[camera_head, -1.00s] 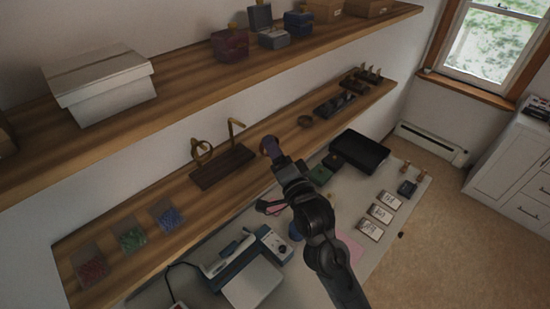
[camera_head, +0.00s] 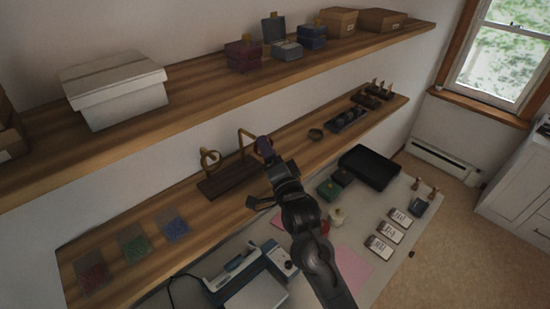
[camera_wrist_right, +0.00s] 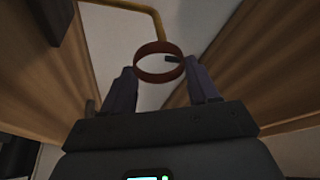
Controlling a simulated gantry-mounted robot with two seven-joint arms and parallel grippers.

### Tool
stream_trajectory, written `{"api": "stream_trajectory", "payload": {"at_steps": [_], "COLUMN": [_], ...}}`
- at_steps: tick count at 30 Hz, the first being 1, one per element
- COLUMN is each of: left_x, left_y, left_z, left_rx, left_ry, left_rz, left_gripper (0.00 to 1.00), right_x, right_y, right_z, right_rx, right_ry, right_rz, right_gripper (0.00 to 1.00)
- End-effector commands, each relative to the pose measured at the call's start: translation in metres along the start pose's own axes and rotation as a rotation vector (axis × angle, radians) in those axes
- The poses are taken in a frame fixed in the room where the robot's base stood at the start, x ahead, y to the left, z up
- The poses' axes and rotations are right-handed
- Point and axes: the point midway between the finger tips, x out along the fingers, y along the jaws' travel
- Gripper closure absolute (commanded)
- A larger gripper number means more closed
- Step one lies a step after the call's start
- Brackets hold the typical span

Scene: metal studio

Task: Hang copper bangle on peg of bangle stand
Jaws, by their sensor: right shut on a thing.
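The dark wooden bangle stand (camera_head: 228,178) lies on the lower shelf. A brass ring (camera_head: 208,158) hangs at its left end, and a bent brass peg (camera_head: 247,133) rises at its right end. My right gripper (camera_head: 265,146) is just right of that peg. In the right wrist view, the gripper (camera_wrist_right: 160,80) is shut on the copper bangle (camera_wrist_right: 148,78), held between its purple fingertips. The brass peg (camera_wrist_right: 142,9) bends down close to the bangle's far rim. I cannot tell whether it passes through the bangle. My left gripper is out of view.
A small bowl (camera_head: 315,134) and a dark tray (camera_head: 347,119) stand farther right on the lower shelf (camera_head: 295,152). Three bead trays lie at its left. The upper shelf (camera_head: 205,87) with boxes overhangs behind. The desk below holds a black case (camera_head: 369,167) and several tags.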

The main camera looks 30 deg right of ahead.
Motion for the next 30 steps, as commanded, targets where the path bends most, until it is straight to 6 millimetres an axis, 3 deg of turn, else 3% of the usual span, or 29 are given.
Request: {"api": "stream_trajectory", "payload": {"at_steps": [21, 30], "left_x": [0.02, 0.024], "left_y": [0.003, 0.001], "left_z": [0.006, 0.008], "left_rx": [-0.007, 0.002], "left_ry": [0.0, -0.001], "left_rz": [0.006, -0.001], "left_gripper": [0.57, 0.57], "right_x": [0.05, 0.054], "right_y": [0.002, 0.007], "right_z": [0.022, 0.027], "right_rx": [0.0, 0.0], "right_ry": [0.0, 0.0], "right_rz": [-0.001, 0.0], "right_gripper": [0.7, 0.7]}}
